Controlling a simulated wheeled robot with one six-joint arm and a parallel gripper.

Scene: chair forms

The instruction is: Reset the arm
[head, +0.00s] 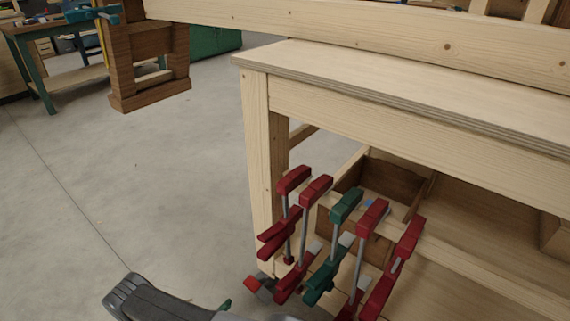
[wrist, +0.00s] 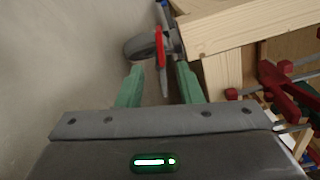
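My gripper (wrist: 158,78) shows in the wrist view with two green fingers standing apart, one at each side of a gap. Nothing is clearly held between them. A grey and red tool-like thing (wrist: 160,50) is just beyond the fingertips, at the pale wooden bench; I cannot tell whether a finger touches it. In the head view my dark arm shows at the bottom edge, and the fingers are mostly hidden or out of frame there. A small red and grey piece (head: 250,283) shows near the bench leg.
A pale wooden bench (head: 400,90) fills the right side. Several red and green bar clamps (head: 346,205) hang in front of its lower shelf (head: 480,245), close to my arm. A brown wooden piece (head: 150,60) is at the upper left. Grey floor (head: 140,180) at left is clear.

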